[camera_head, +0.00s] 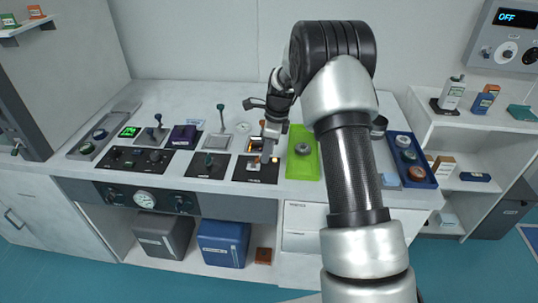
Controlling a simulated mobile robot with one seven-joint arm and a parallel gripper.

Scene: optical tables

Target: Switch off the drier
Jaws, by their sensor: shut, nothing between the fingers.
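My gripper (266,153) is shut and empty. It points down over a black switch panel (242,177) at the front edge of the bench, close to a small light-coloured switch (254,164). I cannot tell whether it touches the switch. An orange-lit spot (255,146) shows just behind the gripper, partly hidden by it. The panel's label is too small to read, so I cannot tell if it belongs to the drier. A grey wall unit (490,45) at the upper right has a display reading OFF and a round dial.
A bright green tray (301,166) and a blue tray (424,178) lie to the right. My arm hides the bench between them.

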